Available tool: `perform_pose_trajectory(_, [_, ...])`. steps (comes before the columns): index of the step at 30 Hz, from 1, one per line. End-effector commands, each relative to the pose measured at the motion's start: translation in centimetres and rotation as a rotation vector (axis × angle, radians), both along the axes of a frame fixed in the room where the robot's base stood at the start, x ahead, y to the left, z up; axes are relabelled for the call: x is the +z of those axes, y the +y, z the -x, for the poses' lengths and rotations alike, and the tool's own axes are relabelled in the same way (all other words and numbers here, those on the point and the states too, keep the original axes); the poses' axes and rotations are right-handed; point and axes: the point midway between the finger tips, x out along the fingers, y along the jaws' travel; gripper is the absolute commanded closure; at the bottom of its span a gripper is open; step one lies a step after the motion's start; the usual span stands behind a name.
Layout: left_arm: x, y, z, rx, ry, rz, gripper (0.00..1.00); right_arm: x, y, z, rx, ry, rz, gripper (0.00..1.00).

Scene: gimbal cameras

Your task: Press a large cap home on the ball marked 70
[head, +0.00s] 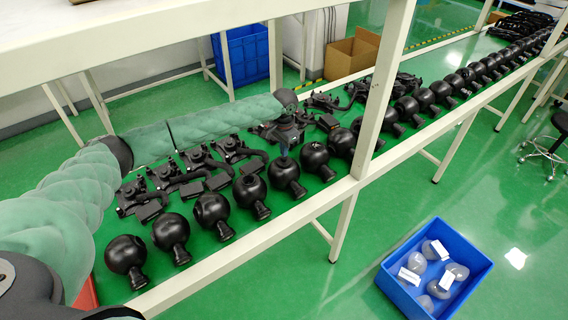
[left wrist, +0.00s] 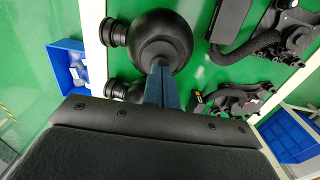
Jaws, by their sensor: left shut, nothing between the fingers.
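My left gripper (head: 284,153) is shut and empty, pointing down at the top of a black ball (head: 287,176) in the row on the green bench. In the left wrist view its blue fingertips (left wrist: 160,72) meet the edge of that ball (left wrist: 160,40); whether they touch it I cannot tell. A cap on this ball cannot be made out, and no number 70 can be read on any ball. My right gripper is not in view.
Black camera gimbals (head: 205,165) lie behind the balls, close to my left arm. A white upright post (head: 378,100) stands right of my gripper. A blue crate (head: 385,284) with pale round parts is on the floor at front right. An open cardboard box (head: 350,55) stands behind.

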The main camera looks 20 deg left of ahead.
Motion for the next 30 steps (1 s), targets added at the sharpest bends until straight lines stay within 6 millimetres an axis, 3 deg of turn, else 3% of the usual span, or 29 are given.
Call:
perform_pose_trajectory(6, [-0.3,0.0,0.0,0.0,0.0,0.0,1.0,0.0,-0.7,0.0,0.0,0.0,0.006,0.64])
perform_pose_trajectory(21, [-1.0,0.0,0.0,0.0,0.001,0.0,1.0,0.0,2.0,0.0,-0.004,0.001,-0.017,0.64])
perform_pose_trajectory(30, [-1.2,0.0,0.0,0.0,0.001,0.0,1.0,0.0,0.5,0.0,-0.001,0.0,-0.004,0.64])
